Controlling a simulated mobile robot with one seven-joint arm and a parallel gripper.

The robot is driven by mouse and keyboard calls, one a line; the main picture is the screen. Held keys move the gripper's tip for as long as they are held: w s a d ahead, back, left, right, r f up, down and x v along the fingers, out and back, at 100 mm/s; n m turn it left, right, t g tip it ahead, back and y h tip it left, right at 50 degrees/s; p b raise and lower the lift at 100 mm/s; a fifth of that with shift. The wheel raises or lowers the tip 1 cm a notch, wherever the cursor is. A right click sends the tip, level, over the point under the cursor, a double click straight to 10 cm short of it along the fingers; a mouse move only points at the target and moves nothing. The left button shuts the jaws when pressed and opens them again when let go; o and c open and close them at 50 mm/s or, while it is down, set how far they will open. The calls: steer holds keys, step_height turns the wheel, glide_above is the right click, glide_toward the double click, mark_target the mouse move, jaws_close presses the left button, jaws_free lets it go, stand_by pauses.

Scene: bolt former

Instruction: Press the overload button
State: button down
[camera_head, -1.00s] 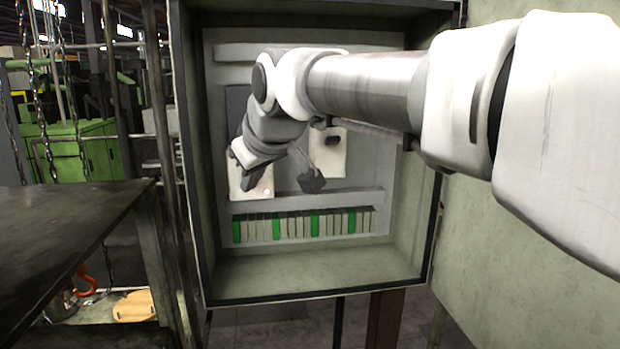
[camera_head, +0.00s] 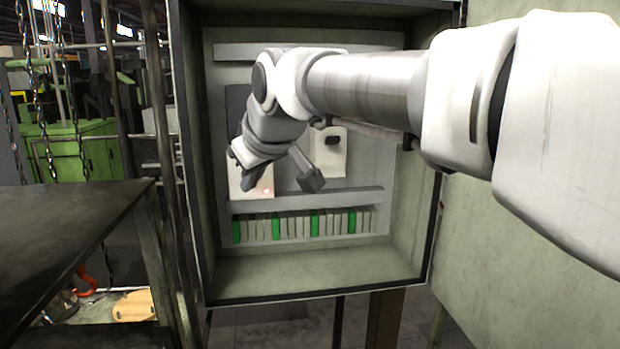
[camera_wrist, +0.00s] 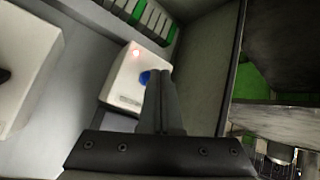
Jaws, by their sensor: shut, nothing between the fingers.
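The overload unit is a white box (camera_wrist: 122,85) on the cabinet's back panel, with a small blue button (camera_wrist: 145,77) and a lit red lamp (camera_wrist: 135,54). In the head view the box (camera_head: 264,183) shows partly behind my gripper, its lamp at the lower right; the button is hidden there. My gripper (camera_wrist: 160,72) is shut and empty. In the wrist view its fingertips overlap the right edge of the button. I cannot tell whether they touch it. In the head view my gripper (camera_head: 248,184) is in front of the box.
A second white box (camera_head: 332,155) is mounted to the right. A ledge (camera_head: 310,198) and a row of grey and green terminals (camera_head: 312,224) lie below. The cabinet walls (camera_head: 415,205) enclose the space around my gripper. A dark table (camera_head: 65,225) stands at left.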

steer(key=shift+w, duration=0.1)
stand_by(0.4)
steer(key=shift+w+a, duration=0.1)
steer(key=shift+w, duration=0.25)
steer(key=shift+s, duration=0.4)
stand_by(0.3)
steer(key=s+d+b, duration=0.1)
steer(key=s+b, duration=0.1)
steer(key=s, duration=0.4)
steer(key=shift+d+b, duration=0.3)
steer(key=shift+b, duration=0.1)
